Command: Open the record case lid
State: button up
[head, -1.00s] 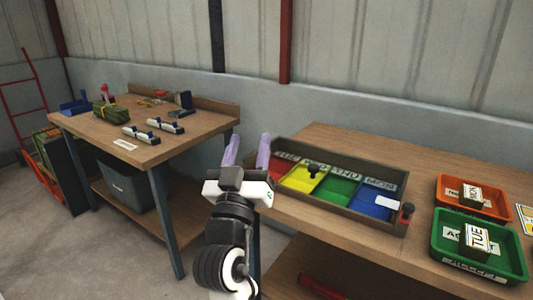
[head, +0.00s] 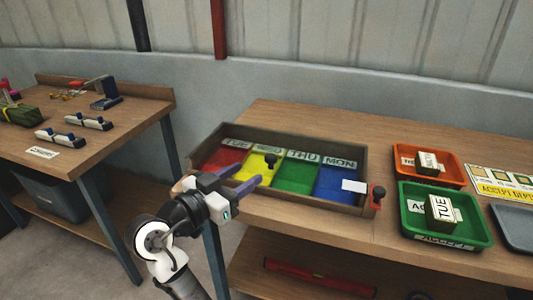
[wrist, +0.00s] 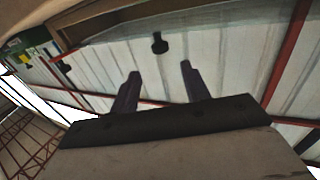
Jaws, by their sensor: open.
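The record case (head: 365,165) is a shallow wooden box on the right bench in the head view. Red, yellow, green and blue sections with day labels show inside it. A black knob (head: 270,159) stands over the yellow section. It seems to sit on a clear lid, whose edges I cannot make out. A black knob also shows in the wrist view (wrist: 159,43), ahead of the fingers. My gripper (head: 248,174) is open and empty, at the front left of the case, its fingers pointing towards the knob. Contact with the case cannot be told.
A red-based black knob (head: 377,196) is at the case's front right corner. An orange tray (head: 399,158) and a green tray (head: 478,228), each holding a block, stand to the right. A second bench (head: 95,150) is at the left. Bare benchtop lies in front of the case.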

aim_at(267, 159)
jog(key=p+x, duration=0.1)
jog(key=x, duration=0.9)
jog(key=shift+a, duration=0.15)
grip_shut()
